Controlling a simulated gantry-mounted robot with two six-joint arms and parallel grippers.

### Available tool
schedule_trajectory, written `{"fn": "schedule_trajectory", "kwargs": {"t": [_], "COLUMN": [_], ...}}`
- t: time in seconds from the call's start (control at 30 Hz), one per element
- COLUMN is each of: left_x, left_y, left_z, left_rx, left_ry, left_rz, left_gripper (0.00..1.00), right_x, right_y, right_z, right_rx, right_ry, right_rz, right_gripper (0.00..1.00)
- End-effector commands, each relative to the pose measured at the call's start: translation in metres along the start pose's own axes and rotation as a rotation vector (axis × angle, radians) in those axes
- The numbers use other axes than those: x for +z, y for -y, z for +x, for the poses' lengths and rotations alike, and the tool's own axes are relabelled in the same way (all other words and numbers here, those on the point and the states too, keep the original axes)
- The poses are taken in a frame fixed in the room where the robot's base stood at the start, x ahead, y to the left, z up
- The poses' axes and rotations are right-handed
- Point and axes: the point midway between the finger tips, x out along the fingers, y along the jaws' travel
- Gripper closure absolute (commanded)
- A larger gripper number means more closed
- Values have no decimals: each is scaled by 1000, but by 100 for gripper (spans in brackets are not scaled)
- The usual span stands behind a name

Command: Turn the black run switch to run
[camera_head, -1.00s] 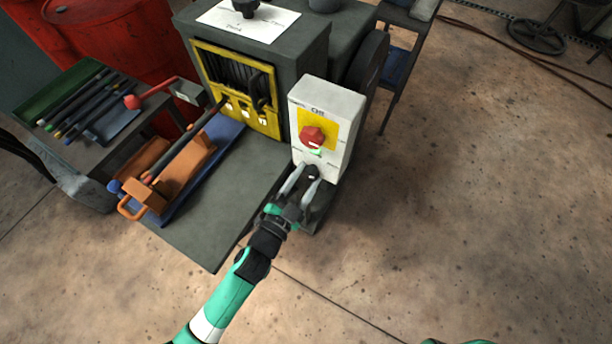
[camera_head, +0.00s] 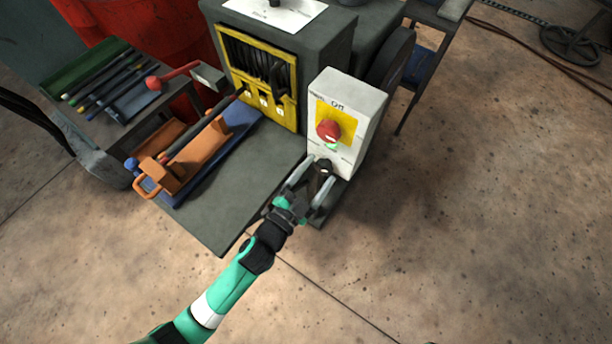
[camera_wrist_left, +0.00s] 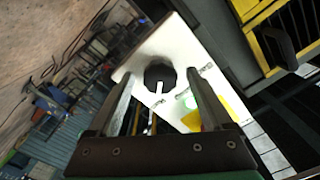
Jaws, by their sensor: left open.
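The black run switch (camera_head: 324,167) is a round knob low on the front of a white control box (camera_head: 372,103). In the left wrist view the knob (camera_wrist_left: 160,77) shows a white pointer line on its face. My left gripper (camera_head: 322,175) is open, with one finger on each side of the knob in the head view. In the wrist view its fingers (camera_wrist_left: 160,92) appear apart from the knob, with gaps on both sides. Whether they touch it cannot be told. A red knob (camera_head: 328,130) on a yellow plate (camera_head: 348,119) sits above the switch.
A dark machine with a yellow-framed opening (camera_head: 294,101) stands left of the box. Its grey table (camera_head: 225,212) holds an orange tool rest (camera_head: 200,155). A side bench with tools in a green tray (camera_head: 75,85) is farther left.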

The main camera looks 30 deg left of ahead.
Motion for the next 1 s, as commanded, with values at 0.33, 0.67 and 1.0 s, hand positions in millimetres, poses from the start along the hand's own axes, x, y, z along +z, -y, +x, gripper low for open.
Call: {"fn": "schedule_trajectory", "kwargs": {"t": [0.33, 0.67, 1.0], "left_x": [2, 0, 0], "left_y": [-2, 0, 0], "left_z": [-79, -108, -107], "left_rx": [3, 0, 0], "left_ry": [0, -1, -1], "left_rz": [2, 1, 1], "left_gripper": [17, 17, 17], "right_x": [7, 12, 11], "right_y": [0, 0, 0], "right_z": [-8, -13, -12], "right_rx": [0, 0, 0], "right_ry": [0, 0, 0], "right_rz": [0, 0, 0], "right_gripper": [45, 45, 45]}}
